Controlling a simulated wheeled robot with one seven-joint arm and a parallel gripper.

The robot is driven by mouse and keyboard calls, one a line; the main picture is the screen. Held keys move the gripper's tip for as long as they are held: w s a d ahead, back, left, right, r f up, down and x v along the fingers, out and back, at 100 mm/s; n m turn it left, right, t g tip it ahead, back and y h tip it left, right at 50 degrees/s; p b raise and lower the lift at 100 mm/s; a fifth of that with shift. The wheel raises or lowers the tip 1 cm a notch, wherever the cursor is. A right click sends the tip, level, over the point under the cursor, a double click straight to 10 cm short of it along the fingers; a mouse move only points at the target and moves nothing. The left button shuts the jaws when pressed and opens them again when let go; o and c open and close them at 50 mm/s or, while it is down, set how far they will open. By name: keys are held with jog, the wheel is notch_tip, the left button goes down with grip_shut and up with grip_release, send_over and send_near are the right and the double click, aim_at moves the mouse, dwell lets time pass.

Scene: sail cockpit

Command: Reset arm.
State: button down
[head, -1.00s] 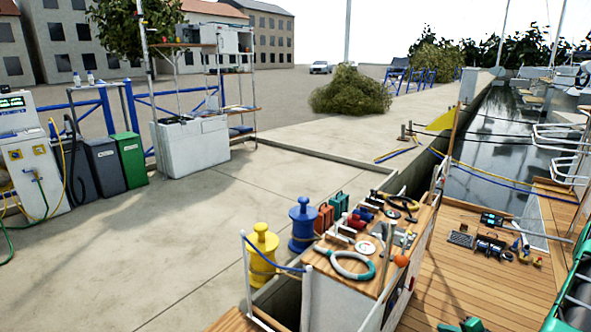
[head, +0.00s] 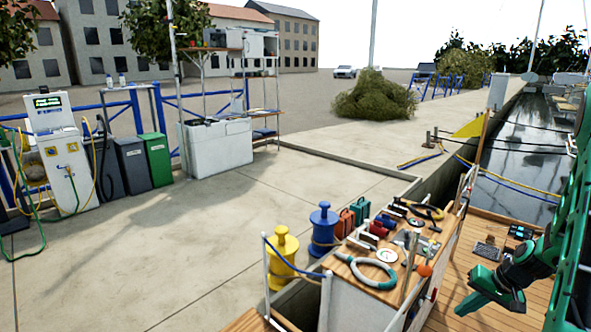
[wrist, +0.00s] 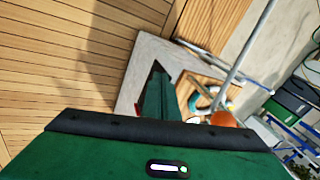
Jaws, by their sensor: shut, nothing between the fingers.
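My arm (head: 575,215), green with dark joints, is at the right edge of the head view, above the wooden deck. A green end part of it hangs low beside the workbench. My gripper (wrist: 157,78) shows in the wrist view as green fingers close together, shut with nothing held. Beyond the fingers lie the deck planks and part of the workbench.
The workbench (head: 352,285) carries a white-and-green ring (head: 366,272) and several tools. A yellow bollard (head: 283,258) and a blue bollard (head: 323,228) stand beside it. Dark devices (head: 487,250) lie on the deck (head: 462,233). The concrete quay (head: 200,240) at left is open.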

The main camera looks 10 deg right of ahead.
jog(key=s+a+r+n+g+h, duration=0.1)
jog(key=s+a+r, duration=0.35)
jog(key=r, duration=0.25)
jog(key=s+a+r+g+h, duration=0.1)
jog(key=s+a+r+g, duration=0.1)
jog(key=s+a+r, duration=0.55)
jog(key=s+r, duration=0.2)
jog(key=s, duration=0.3)
jog(key=s+a+r, duration=0.2)
jog(key=s+r, duration=0.2)
jog(key=s, duration=0.3)
jog(key=shift+s+r+g+h, duration=0.15)
jog(key=shift+r+g+h, duration=0.15)
jog(key=shift+r+g, duration=0.1)
jog(key=shift+a, duration=0.1)
jog(key=shift+w+f, duration=0.3)
jog(key=shift+w, duration=0.35)
